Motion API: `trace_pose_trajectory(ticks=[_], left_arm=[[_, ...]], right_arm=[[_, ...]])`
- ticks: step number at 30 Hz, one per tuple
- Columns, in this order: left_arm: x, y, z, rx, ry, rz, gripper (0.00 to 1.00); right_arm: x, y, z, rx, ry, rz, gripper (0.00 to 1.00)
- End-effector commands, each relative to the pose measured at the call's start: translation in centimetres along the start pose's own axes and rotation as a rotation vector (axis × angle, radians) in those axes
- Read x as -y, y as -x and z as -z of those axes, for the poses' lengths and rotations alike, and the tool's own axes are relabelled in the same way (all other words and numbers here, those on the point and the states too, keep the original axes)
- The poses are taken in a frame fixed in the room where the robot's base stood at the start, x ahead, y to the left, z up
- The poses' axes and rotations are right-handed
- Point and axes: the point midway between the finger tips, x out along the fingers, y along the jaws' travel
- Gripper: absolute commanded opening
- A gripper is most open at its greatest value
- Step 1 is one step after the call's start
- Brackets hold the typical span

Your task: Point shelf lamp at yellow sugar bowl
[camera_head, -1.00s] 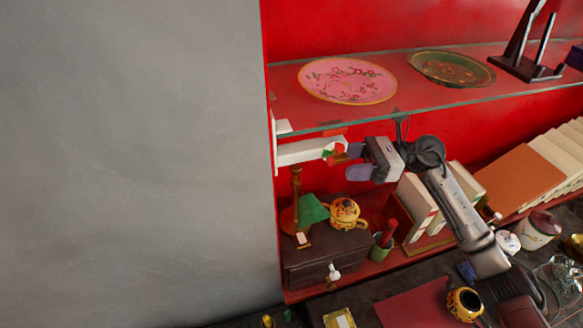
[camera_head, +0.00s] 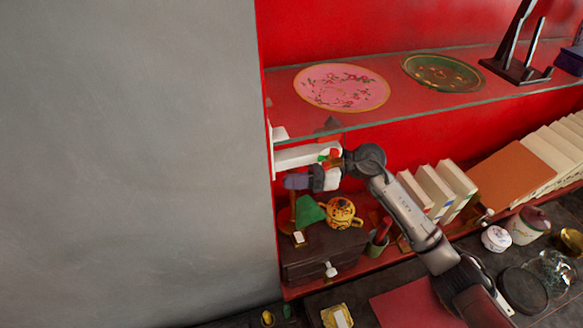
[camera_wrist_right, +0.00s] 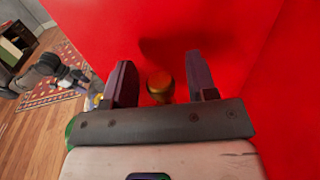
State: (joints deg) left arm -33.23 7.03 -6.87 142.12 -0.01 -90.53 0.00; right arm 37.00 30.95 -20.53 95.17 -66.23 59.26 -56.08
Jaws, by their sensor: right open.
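The lamp (camera_head: 309,211) stands on a small dark drawer chest under the glass shelf. Its green shade shows; its upright post is mostly hidden behind my right gripper. A yellow patterned lidded pot (camera_head: 342,213), which looks like the sugar bowl, stands just right of the shade on the same chest. My right gripper (camera_head: 291,181) is open, above the shade at the post's upper end. In the right wrist view, a brass knob (camera_wrist_right: 159,86), likely the lamp's top, lies between the open fingers (camera_wrist_right: 160,62). Contact cannot be told. My left gripper is out of view.
The glass shelf (camera_head: 400,105) carries a pink plate (camera_head: 341,88) and a green plate (camera_head: 443,73). The grey wall (camera_head: 130,160) is close on the left. Books (camera_head: 436,188) stand at right.

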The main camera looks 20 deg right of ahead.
Motion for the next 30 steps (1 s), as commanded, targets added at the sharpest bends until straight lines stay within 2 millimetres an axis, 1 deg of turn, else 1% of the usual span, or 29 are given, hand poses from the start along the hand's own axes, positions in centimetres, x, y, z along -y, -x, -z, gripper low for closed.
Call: trace_pose_trajectory(ticks=[6, 22, 23, 30], left_arm=[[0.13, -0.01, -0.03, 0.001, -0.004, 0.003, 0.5], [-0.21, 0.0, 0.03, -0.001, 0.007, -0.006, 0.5], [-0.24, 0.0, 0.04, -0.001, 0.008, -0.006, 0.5], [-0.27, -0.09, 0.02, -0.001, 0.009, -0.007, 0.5]], right_arm=[[0.01, -0.01, 0.0, 0.0, 0.0, 0.0, 0.52], [0.0, 0.01, 0.0, 0.0, 0.0, 0.0, 0.02], [0.0, 0.01, 0.0, 0.0, 0.0, 0.0, 0.0], [0.01, 0.02, 0.03, 0.0, 0.0, -0.002, 0.0]])
